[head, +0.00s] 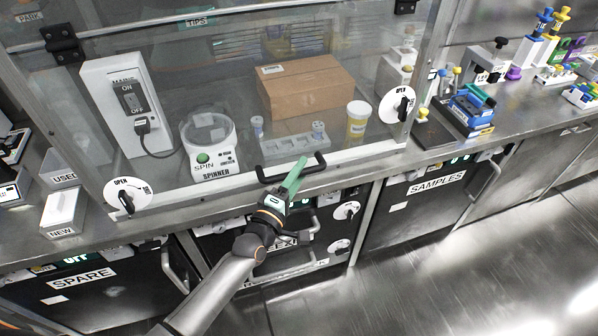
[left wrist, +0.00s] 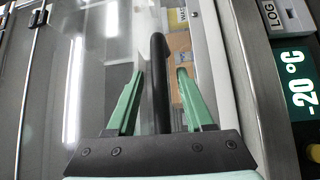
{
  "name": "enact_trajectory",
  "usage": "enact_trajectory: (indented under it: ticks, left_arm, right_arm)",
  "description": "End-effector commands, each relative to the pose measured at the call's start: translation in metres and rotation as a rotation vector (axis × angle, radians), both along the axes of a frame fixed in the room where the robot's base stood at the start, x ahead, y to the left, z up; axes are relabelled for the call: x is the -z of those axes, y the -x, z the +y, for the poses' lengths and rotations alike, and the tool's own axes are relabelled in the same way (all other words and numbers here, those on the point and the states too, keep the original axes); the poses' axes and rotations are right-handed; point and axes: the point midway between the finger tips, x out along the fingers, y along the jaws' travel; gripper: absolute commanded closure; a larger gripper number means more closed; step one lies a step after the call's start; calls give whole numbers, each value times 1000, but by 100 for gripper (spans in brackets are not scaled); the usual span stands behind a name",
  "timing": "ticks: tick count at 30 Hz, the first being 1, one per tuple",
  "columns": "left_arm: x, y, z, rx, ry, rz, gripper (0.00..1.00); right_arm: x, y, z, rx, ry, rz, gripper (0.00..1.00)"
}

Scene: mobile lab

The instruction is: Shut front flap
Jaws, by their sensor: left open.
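The front flap (head: 330,60) is a clear pane hinged at its top edge, hanging down over the bench enclosure. Whether its lower edge touches the frame, I cannot tell. A black bar handle (head: 292,170) sits at its lower edge. My left gripper (head: 297,172), with green fingers, is at this handle. In the left wrist view the handle (left wrist: 158,75) stands between the two open fingers of the gripper (left wrist: 160,90), with gaps visible beside it. Round dials marked OPEN sit at the lower left (head: 127,197) and right (head: 397,104). My right gripper is out of view.
Behind the pane are a cardboard box (head: 305,88), a spinner (head: 208,145), a yellow-labelled jar (head: 357,120) and a switch box (head: 125,105). Below the bench are drawers marked SPARE (head: 80,282) and SAMPLES (head: 436,184). The floor at the right is clear.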

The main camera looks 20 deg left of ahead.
Motion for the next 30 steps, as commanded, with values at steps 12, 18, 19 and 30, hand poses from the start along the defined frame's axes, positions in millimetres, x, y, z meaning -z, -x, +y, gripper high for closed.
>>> enact_trajectory:
  ticks: [12, 18, 19, 30]
  left_arm:
    - [0, -2, 0, 0, 0, 0, 60]
    - [0, -2, 0, 0, 0, 0, 83]
    - [0, -2, 0, 0, 0, 0, 86]
    - [0, -2, 0, 0, -1, 0, 100]
  right_arm:
    - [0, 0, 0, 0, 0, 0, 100]
    - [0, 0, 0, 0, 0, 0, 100]
    - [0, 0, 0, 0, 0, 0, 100]
    - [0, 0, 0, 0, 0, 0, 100]
